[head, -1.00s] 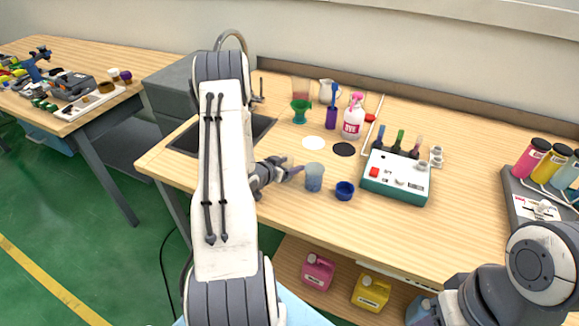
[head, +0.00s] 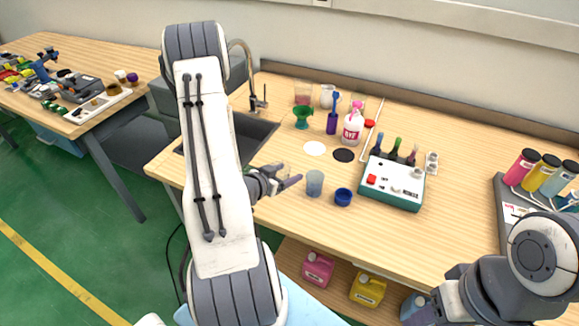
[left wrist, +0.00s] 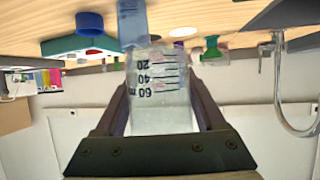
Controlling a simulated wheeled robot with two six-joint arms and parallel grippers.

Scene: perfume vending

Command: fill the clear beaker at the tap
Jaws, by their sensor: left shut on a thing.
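My left gripper (head: 287,180) is shut on the clear beaker, above the front left of the table. In the left wrist view the clear beaker (left wrist: 160,95) sits between the two fingers, with black volume marks on its wall. It looks see-through, with no coloured liquid visible. The tap (head: 250,85) rises behind the dark sink (head: 258,132), to the left of and behind the gripper. The tap's curved spout (left wrist: 283,95) also shows at the right of the left wrist view. My right gripper is out of view; only part of that arm shows at the lower right.
A blue-tinted beaker (head: 314,184) and a blue cup (head: 343,197) stand just right of the gripper. Wood is clear toward the front right.

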